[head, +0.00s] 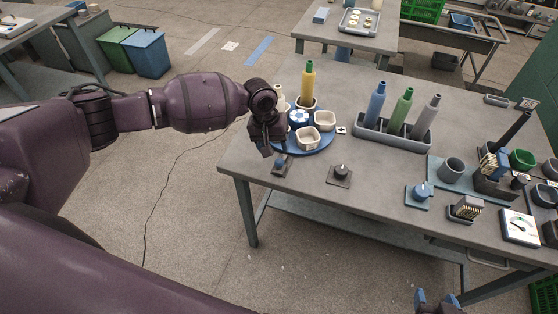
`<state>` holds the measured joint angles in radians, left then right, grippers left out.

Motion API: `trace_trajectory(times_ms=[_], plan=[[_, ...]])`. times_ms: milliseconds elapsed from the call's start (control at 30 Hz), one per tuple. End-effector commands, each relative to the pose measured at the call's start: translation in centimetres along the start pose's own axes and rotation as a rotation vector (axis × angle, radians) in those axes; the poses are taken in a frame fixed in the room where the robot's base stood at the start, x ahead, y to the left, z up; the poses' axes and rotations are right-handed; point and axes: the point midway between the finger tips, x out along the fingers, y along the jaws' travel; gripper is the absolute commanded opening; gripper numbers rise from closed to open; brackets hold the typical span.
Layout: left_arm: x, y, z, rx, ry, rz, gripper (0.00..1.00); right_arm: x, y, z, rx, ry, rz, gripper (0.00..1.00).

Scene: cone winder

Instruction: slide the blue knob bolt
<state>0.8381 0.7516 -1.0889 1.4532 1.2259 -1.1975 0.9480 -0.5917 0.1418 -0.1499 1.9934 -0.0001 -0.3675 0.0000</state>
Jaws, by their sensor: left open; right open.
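A small dark plate (272,172) with a blue knob (281,163) on it sits at the table's front left corner; it looks like the blue knob bolt, though its details are too small to tell. My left gripper (266,148) hangs just above and to the left of it, pointing down, open and apparently empty; I cannot tell whether it touches the knob. My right gripper (437,301) shows only its tips at the bottom edge, open, in front of the table and away from the bolt.
A blue turntable (312,148) with white cups and a yellow bottle (308,82) stands right behind my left gripper. A black knob (341,171), a grey bottle rack (392,137) and another blue knob (422,190) on a blue plate are further right. The front middle of the table (375,200) is clear.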

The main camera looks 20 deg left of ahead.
Motion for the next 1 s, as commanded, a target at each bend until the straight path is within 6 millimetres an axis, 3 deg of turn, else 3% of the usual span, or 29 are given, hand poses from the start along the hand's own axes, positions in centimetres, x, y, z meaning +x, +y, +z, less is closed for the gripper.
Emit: trace_trajectory(times_ms=[200,400,867,1000], plan=[[4.0,0.0,0.0,0.001,-0.002,0.001,0.59,0.1,0.0,1.0,0.000,-0.011,0.000,0.60],[6.3,0.0,0.0,0.001,-0.001,0.001,0.59,0.0,0.0,2.0,0.001,-0.026,0.002,0.60],[7.1,0.0,0.0,0.002,0.001,0.001,0.59,0.2,-0.1,2.3,0.001,-0.030,0.001,0.60],[7.1,0.0,0.0,0.002,0.001,0.001,0.37,0.4,-0.1,1.9,0.000,-0.022,0.000,0.60]])
